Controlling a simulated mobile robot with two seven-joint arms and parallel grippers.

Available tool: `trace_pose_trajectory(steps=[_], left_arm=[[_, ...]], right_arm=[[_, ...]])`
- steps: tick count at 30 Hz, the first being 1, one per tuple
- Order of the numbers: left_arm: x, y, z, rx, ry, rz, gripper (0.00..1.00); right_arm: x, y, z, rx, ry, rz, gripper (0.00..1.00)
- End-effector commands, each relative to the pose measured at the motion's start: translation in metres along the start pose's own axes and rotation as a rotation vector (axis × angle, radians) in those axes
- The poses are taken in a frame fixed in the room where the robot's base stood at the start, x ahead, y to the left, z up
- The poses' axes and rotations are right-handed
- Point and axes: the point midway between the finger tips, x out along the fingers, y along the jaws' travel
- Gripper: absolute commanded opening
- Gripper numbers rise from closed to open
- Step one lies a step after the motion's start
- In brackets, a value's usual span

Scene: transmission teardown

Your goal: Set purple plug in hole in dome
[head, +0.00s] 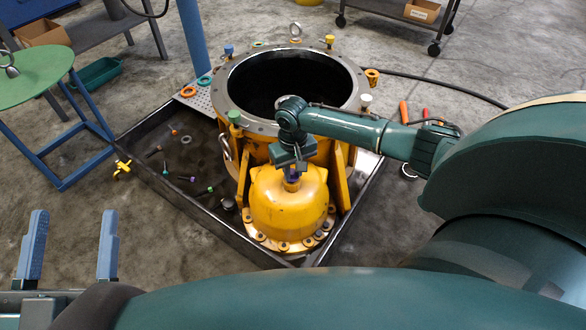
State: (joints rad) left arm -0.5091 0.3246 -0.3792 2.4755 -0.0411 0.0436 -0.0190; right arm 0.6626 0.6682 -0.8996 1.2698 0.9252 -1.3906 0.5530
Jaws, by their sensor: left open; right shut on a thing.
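The yellow dome (289,208) stands at the front of the large yellow housing, with a bolted flange around its base. My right gripper (292,172) points down over the top of the dome. It is shut on the small purple plug (292,178), which is mostly covered by the fingers. The plug is at or just above the dome's top; I cannot tell whether it touches. The hole in the dome is hidden under the plug and gripper. My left gripper (70,245) is open and empty at the lower left, far from the dome.
The housing (240,92) has an open dark bore and several coloured plugs around its rim. It stands in a dark tray (190,220) with loose bolts. A green round table (35,78) is at the left.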

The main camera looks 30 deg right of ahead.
Motion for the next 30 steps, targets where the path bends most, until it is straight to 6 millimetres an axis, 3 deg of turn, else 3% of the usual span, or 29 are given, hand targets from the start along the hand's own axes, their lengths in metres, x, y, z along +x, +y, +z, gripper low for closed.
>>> trace_pose_trajectory(steps=[24, 25, 30], left_arm=[[-0.0004, 0.0002, 0.0012, 0.0, 0.0, 0.0, 0.62], [-0.0004, 0.0002, 0.0012, 0.0, 0.0, 0.0, 0.62], [-0.0004, 0.0002, 0.0012, 0.0, 0.0, 0.0, 0.62]], right_arm=[[0.0098, -0.0004, -0.0003, 0.0, 0.001, -0.001, 0.0], [0.0098, -0.0004, -0.0002, 0.0, 0.001, -0.001, 0.23], [0.0098, -0.0003, -0.0002, 0.0, 0.001, 0.0, 0.37]])
